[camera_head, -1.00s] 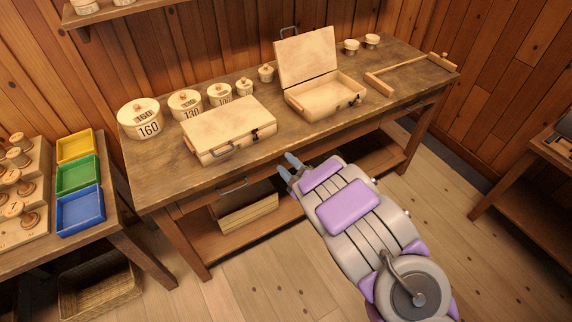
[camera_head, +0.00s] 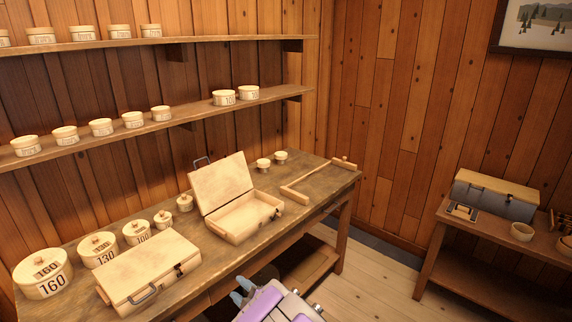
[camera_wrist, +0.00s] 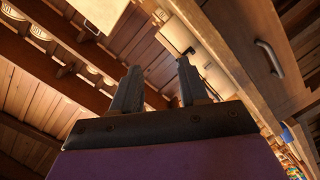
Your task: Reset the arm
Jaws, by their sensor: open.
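My gripper (camera_head: 243,291) shows at the bottom of the head view, in front of the workbench (camera_head: 205,284). Most of my arm is cut off by the lower edge there. In the wrist view my gripper (camera_wrist: 156,88) has its two fingers apart with nothing between them. It is tilted upward, facing the bench edge, the wall and the shelves. It touches nothing that I can see.
A closed wooden case (camera_head: 150,268) and an open one (camera_head: 243,215) lie on the bench, with several numbered round boxes (camera_head: 42,275) at left. Shelves (camera_head: 160,128) hang above. A side table (camera_head: 480,228) stands at right. Floor between is clear.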

